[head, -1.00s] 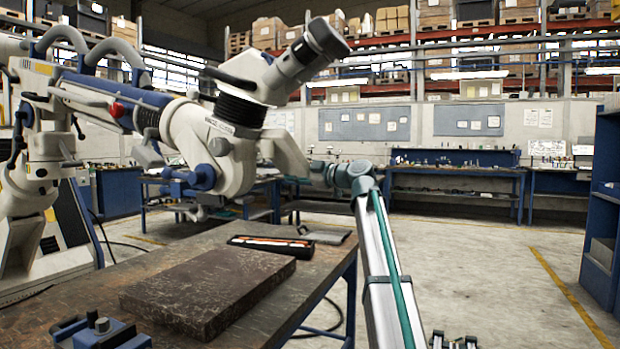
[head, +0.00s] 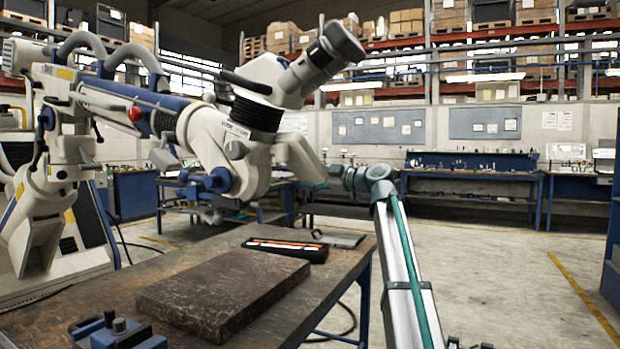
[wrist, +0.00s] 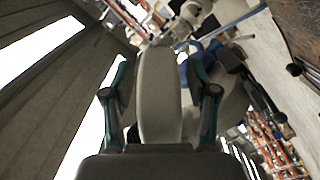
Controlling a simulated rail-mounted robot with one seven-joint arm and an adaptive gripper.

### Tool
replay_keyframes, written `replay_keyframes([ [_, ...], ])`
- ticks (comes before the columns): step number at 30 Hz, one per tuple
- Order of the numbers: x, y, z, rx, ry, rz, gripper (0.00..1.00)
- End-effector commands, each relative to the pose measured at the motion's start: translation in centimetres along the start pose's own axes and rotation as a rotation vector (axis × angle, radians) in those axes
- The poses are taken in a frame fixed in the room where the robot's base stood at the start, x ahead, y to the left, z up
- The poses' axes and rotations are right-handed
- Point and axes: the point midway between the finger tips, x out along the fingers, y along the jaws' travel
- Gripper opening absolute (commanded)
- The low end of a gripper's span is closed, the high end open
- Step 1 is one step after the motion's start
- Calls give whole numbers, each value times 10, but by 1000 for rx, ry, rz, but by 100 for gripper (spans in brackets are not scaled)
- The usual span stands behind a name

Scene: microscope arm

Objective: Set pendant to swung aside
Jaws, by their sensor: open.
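The pendant is the white and grey microscope head (head: 235,150) with a dark eyepiece, hanging from its jointed arm over the bench in the head view. A pale grey, slab-like part (head: 302,158) juts from its right side. My gripper (head: 335,178) is at the lower right end of that part, and its fingers are partly hidden there. In the wrist view, my gripper (wrist: 158,85) is open, with one teal finger on each side of a rounded grey part (wrist: 159,105), which appears to be the same one. I cannot tell whether the fingers touch it.
A wooden bench (head: 110,290) stands below the microscope, bearing a dark stone slab (head: 225,290), an open black case (head: 287,248) and a blue clamp (head: 115,333). Blue workbenches (head: 470,172) line the back wall.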

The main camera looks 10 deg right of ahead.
Motion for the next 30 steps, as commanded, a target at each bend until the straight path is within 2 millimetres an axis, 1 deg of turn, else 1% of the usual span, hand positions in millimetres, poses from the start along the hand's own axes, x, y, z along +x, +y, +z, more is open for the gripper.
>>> replay_keyframes([
  [9,-59,-2,0,-1,-1,1,58],
  [15,-92,-1,0,-1,-1,1,58],
  [18,-102,-1,0,0,0,0,58],
  [21,-107,-1,0,0,1,-1,58],
  [30,-110,0,0,0,1,-1,58],
])
